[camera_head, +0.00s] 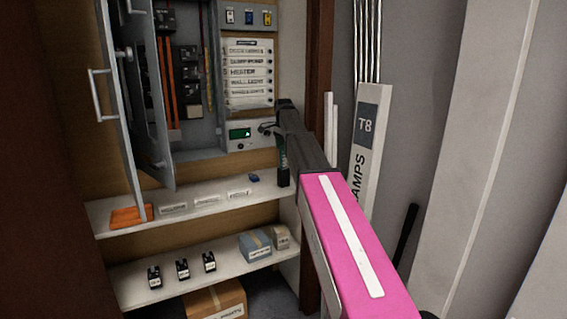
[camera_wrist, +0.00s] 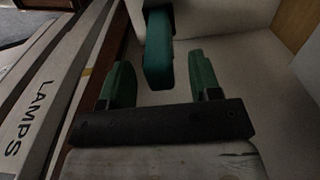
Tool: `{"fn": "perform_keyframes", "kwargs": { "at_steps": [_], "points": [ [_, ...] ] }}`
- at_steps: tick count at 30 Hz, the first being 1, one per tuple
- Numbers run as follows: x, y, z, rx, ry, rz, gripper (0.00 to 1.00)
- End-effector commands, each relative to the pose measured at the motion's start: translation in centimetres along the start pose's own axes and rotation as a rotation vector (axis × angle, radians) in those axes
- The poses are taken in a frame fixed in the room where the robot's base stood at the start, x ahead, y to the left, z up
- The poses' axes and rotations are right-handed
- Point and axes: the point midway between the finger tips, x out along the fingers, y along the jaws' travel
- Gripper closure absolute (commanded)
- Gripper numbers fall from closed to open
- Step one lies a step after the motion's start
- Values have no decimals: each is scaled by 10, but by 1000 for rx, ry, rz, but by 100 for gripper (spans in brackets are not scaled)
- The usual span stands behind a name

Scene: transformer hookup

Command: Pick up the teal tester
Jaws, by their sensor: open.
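The teal tester (camera_wrist: 158,58) shows in the wrist view as a teal block with a darker part at its far end. It lies just ahead of and partly between the fingertips of my gripper (camera_wrist: 160,72). The gripper is open, with one green finger on each side and a visible gap to the tester on both sides. In the head view, a dark upright item (camera_head: 283,177) stands at the right end of the upper shelf, just below my arm's end. It appears to be the tester, but my arm partly hides this spot.
The upper shelf (camera_head: 220,202) also holds an orange item (camera_head: 130,216), small labelled pieces and a blue block (camera_head: 254,178). An open cabinet door (camera_head: 125,90) stands at left. A post and the LAMPS box (camera_head: 362,150) stand close to the right of my arm.

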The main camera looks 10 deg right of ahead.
Motion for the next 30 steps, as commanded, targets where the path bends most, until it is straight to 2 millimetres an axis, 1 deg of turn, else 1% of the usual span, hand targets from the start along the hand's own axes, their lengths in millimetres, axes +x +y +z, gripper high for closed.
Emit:
{"fn": "perform_keyframes", "kwargs": {
  "at_steps": [1, 4, 11, 12, 14, 15, 16, 17, 26, 29, 30],
  "points": [
    [8, 1, 0, 0, 0, 1, 43],
    [20, 0, 0, 0, 0, 0, 43],
    [22, 0, 0, 0, 0, -1, 43],
    [22, 0, 0, 0, 0, -1, 49],
    [22, 0, 0, 0, 0, -1, 69],
    [22, 0, 0, 0, 0, -1, 82],
    [22, 0, 0, 0, 0, -1, 91],
    [22, 0, 0, 0, 0, -1, 96],
    [20, 0, 0, 0, 0, -1, 96],
    [12, -1, 0, 0, 1, -2, 96],
    [7, -1, 0, 0, 1, -3, 96]
  ]
}}
